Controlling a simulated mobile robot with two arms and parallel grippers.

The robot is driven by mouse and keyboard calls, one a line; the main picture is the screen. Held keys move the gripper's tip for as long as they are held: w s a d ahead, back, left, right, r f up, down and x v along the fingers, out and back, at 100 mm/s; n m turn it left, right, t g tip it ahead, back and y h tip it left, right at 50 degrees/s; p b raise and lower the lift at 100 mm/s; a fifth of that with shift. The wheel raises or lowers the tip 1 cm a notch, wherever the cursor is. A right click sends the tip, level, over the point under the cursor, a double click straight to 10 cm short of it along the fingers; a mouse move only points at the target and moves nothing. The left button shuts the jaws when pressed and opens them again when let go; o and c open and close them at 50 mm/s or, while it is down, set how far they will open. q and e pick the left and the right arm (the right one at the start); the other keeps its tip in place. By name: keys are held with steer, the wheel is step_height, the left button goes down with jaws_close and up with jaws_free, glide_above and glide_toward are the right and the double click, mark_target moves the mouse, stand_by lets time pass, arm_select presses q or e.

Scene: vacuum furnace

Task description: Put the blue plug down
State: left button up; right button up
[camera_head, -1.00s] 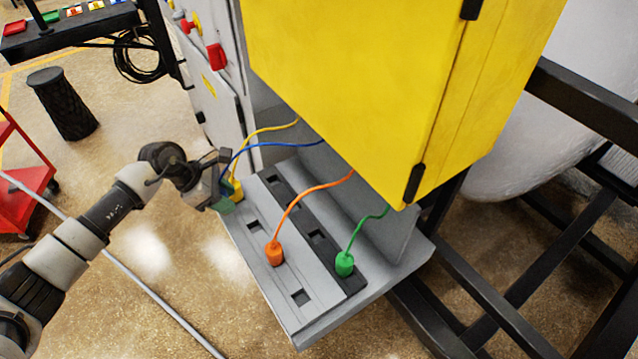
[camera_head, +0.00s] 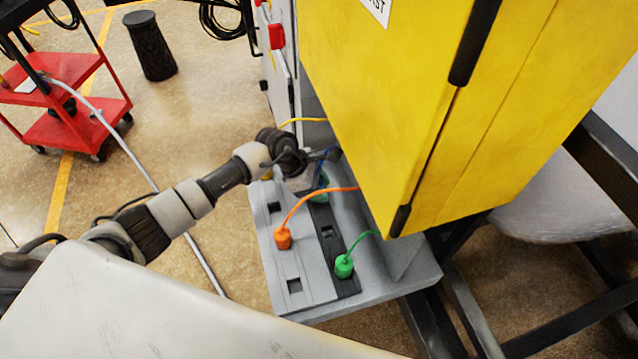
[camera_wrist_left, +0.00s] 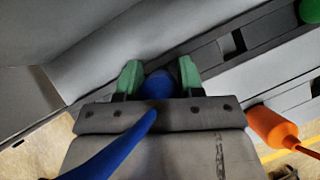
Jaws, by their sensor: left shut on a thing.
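My left gripper (camera_wrist_left: 158,82) has green fingertips and is shut on the blue plug (camera_wrist_left: 157,86), with its blue cable running toward the lower left in the left wrist view. In the head view the left gripper (camera_head: 318,188) is over the far end of the grey socket panel (camera_head: 312,285), near the dark strip. The plug is mostly hidden there behind the wrist; only a bit of blue cable (camera_head: 323,180) shows. I cannot tell whether the plug touches the panel. My right gripper is not in view.
An orange plug (camera_head: 283,239) stands on the light strip and a green plug (camera_head: 344,267) on the dark strip. Empty square sockets (camera_head: 294,286) show nearby. A large yellow cabinet (camera_head: 400,110) overhangs the panel on the right. A red cart (camera_head: 75,100) stands at left.

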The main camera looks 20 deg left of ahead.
arm_select(q)
steer(key=shift+w+a+f, duration=0.2)
steer(key=shift+w+f, duration=0.25)
steer(key=shift+f, duration=0.15)
steer(key=o, duration=0.9)
steer(key=shift+s+d+r, duration=0.25)
steer(key=shift+s, duration=0.05)
steer(key=shift+w+a, duration=0.15)
steer(key=shift+a, duration=0.05)
steer(key=shift+b+v, duration=1.5)
steer(key=shift+v, duration=4.4)
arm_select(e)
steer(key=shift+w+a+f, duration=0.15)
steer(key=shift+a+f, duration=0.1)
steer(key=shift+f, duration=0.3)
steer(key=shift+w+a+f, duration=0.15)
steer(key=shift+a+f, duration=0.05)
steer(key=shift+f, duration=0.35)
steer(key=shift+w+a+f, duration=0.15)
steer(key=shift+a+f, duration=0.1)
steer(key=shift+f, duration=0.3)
